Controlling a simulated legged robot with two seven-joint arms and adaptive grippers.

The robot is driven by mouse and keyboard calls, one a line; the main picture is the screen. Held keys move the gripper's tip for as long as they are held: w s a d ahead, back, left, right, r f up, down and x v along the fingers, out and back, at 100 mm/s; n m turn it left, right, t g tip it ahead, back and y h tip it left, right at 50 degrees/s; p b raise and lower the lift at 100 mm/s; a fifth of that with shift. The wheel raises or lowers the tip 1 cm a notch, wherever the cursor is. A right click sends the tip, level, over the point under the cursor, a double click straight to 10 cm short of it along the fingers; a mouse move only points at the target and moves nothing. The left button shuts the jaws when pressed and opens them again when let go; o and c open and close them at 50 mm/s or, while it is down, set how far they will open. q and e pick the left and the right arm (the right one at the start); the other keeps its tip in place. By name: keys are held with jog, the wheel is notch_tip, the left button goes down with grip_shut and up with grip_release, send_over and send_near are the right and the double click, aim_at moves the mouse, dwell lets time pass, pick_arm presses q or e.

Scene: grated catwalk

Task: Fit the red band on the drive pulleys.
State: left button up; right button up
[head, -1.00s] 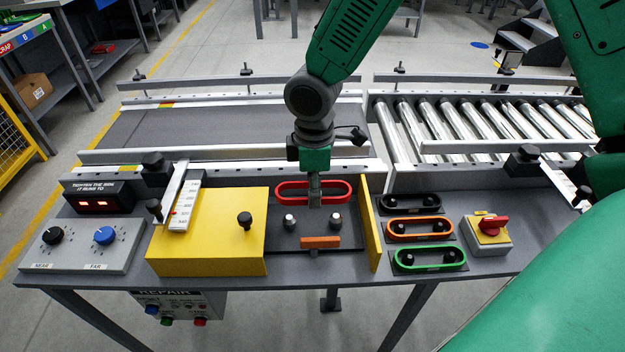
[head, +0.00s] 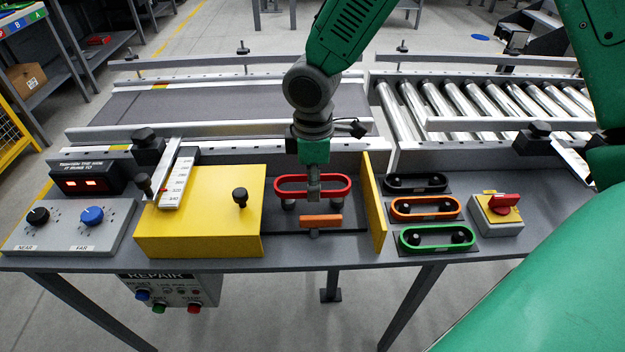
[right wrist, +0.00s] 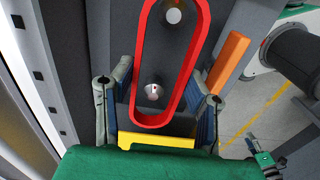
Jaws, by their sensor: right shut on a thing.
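The red band (head: 285,186) is a long loop held level in my right gripper (head: 314,194), whose fingers are shut on it. Two drive pulleys (head: 288,204) stand below the band's front edge in the head view, their tops hidden by it. In the right wrist view the band (right wrist: 143,62) frames both pulley tops, the nearer one (right wrist: 155,92) near its rounded end. The band looks just above the pulleys; I cannot tell whether it touches them. An orange bar (head: 321,221) stands in front of them. My left gripper is not in view.
A yellow box (head: 200,230) with a black knob stands left of the pulleys, and a yellow plate (head: 374,205) right. Further right are black (head: 415,176), orange (head: 427,214) and green (head: 402,240) bands on holders, and a red switch (head: 503,202). Conveyors run behind.

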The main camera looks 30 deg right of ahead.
aim_at(313, 204)
jog(key=shift+a, duration=0.15)
jog(key=shift+s+p, duration=0.1)
jog(key=shift+p, duration=0.35)
jog(key=shift+p, duration=0.45)
dwell(0.7)
jog(key=shift+f, duration=0.1)
dwell(0.5)
jog(key=shift+f+b, duration=0.85)
jog(key=shift+f, duration=1.25)
jog(key=o, duration=1.5)
jog(key=shift+o, duration=0.2)
jog(key=shift+r, duration=0.1)
